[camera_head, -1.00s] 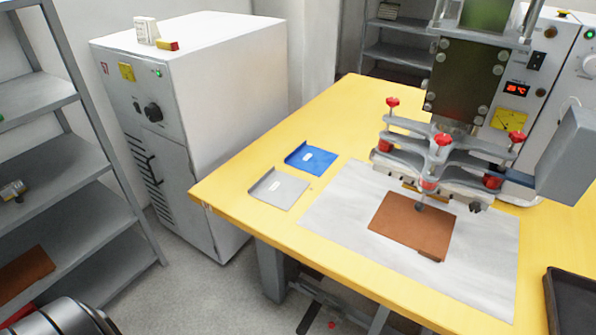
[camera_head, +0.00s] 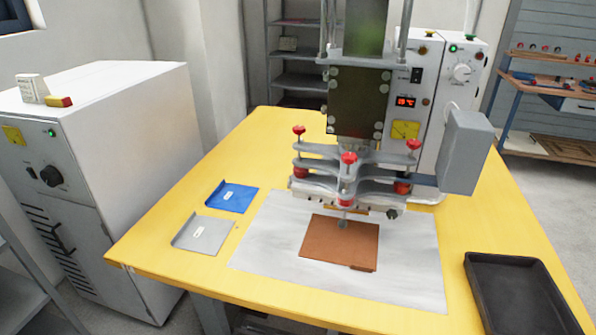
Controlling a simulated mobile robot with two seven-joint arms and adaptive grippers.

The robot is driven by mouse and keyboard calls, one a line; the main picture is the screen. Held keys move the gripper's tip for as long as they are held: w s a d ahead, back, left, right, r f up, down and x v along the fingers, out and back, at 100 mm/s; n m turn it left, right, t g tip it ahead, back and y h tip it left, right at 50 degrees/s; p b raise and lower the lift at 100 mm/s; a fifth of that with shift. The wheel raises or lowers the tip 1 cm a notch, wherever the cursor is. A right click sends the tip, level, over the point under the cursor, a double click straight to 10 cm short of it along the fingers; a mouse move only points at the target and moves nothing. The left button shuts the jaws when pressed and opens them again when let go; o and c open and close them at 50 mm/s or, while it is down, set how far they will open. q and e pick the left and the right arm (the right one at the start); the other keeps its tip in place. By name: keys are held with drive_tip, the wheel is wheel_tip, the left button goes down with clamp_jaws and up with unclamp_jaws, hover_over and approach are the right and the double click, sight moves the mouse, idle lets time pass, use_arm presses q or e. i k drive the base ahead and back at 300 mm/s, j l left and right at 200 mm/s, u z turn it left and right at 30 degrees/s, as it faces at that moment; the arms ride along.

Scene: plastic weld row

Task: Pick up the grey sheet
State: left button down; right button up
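The grey sheet (camera_head: 203,235) lies flat near the left edge of the yellow table (camera_head: 150,262). Neither of my grippers is in the head view.
A welding machine (camera_head: 358,130) stands at the table's back, its clamp over a brown plate (camera_head: 340,241) on a pale mat (camera_head: 270,258). A black tray (camera_head: 520,300) sits at the right. A white cabinet (camera_head: 120,150) stands left of the table.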

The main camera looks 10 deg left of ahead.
sight(205, 235)
drive_tip(key=j+u, duration=0.1)
drive_tip(key=j, duration=0.6)
drive_tip(key=i+j, duration=0.1)
drive_tip(key=j, duration=0.65)
drive_tip(key=i+j+u, duration=0.15)
drive_tip(key=j, duration=0.55)
drive_tip(key=k, duration=0.05)
